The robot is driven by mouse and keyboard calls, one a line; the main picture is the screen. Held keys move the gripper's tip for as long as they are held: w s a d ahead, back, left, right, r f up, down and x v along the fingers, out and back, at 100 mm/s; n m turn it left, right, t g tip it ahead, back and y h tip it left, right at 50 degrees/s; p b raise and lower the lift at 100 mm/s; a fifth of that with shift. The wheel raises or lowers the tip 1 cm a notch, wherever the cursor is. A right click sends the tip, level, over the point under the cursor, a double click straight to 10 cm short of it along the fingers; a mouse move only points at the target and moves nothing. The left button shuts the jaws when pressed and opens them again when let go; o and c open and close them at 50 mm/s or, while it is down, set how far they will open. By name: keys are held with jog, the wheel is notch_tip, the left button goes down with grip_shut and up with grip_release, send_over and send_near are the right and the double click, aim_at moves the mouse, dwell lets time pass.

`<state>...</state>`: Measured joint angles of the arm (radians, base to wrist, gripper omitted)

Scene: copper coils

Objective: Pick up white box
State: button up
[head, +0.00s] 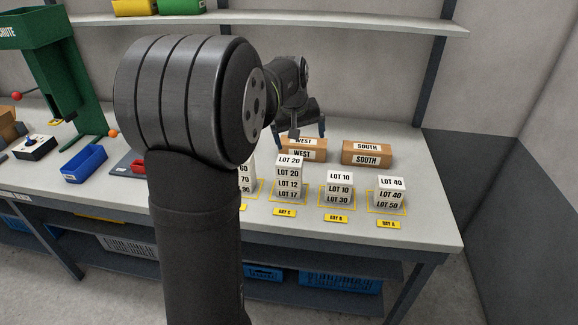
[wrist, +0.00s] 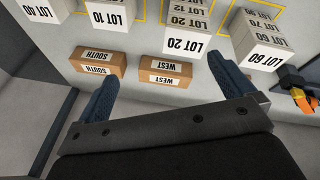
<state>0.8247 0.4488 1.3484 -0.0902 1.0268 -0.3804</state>
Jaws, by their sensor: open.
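Several stacks of small white boxes with black LOT labels stand along the table. The LOT 20 stack (head: 289,178) is the tallest fully seen; its top box also shows in the wrist view (wrist: 183,42). To its right are the LOT 10 stack (head: 339,188) and the LOT 40 stack (head: 390,194). A LOT 60 stack (wrist: 260,38) is partly hidden behind my arm in the head view. My gripper (head: 300,131) is open and empty, above the back of the table near the brown WEST box. In the wrist view its fingers (wrist: 165,75) are spread wide.
Brown boxes labelled WEST (head: 302,154) and SOUTH (head: 367,153) stand behind the stacks. A blue bin (head: 84,163) and a green chute frame (head: 45,50) are at left. A shelf (head: 330,20) runs above. Bare table lies right of the LOT 40 stack.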

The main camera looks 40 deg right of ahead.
jog(key=w+a+r+m+t, duration=0.1)
jog(key=a+r+m, duration=0.2)
jog(key=a+m, duration=0.1)
send_near(289, 160)
jog(key=x, duration=0.5)
jog(key=shift+s+a+f, duration=0.1)
jog(key=shift+s, duration=0.2)
jog(key=shift+w+x, duration=0.2)
jog(key=shift+x, duration=2.7)
jog(key=shift+c, duration=0.2)
jog(key=c, duration=1.1)
